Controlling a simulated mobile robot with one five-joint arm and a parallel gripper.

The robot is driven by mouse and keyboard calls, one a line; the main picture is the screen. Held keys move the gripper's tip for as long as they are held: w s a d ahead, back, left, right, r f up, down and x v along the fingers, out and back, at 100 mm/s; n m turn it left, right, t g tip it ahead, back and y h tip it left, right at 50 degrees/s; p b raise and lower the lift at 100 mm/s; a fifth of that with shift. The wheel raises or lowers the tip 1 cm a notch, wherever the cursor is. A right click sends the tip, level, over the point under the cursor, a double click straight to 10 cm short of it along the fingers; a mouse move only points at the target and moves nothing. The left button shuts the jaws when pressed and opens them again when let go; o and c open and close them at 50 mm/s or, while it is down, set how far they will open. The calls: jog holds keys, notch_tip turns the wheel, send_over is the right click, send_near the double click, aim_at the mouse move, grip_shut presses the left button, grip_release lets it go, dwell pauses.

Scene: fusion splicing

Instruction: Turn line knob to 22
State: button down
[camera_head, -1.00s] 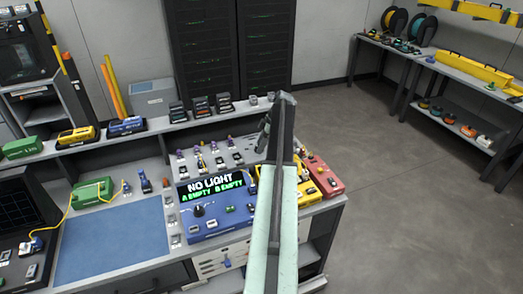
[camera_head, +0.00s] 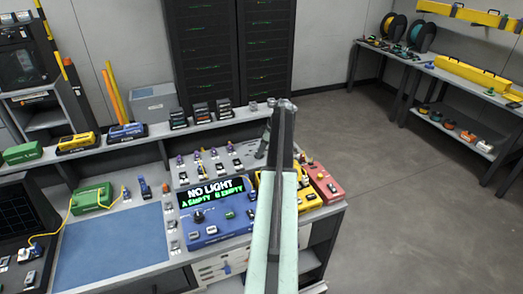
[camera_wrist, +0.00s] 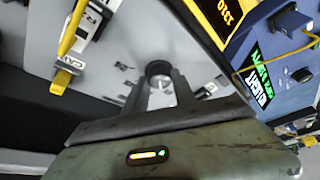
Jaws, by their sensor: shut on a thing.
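In the wrist view a small dark round knob (camera_wrist: 158,68) stands on a light grey panel (camera_wrist: 115,45). My gripper (camera_wrist: 160,88) is shut on this knob, with one dark finger on each side of it. Small markings sit on the panel beside the knob, too blurred to read, so I cannot tell its setting. In the head view my arm covers this area and the knob is hidden. A blue unit (camera_head: 212,232) with a green and white display reading NO LIGHT, A EMPTY, B EMPTY stands left of my arm.
A yellow unit with a display reading 1310 (camera_wrist: 226,12) is close to my gripper in the wrist view. A yellow cable connector (camera_wrist: 66,75) lies to the left. In the head view a red unit (camera_head: 325,183) stands right of my arm. The blue mat (camera_head: 110,243) is bare.

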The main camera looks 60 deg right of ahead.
jog(key=m+h, duration=0.1)
jog(key=m, duration=0.1)
jog(key=m+h, duration=0.1)
jog(key=m, duration=0.2)
jog(key=shift+a, duration=0.2)
jog(key=shift+m, duration=0.3)
jog(key=c, duration=1)
grip_release()
jog(key=shift+s+r+p, duration=0.2)
jog(key=shift+r+p, duration=0.3)
jog(key=p+v, duration=0.6)
jog(key=v, duration=0.1)
jog(key=shift+f, duration=0.1)
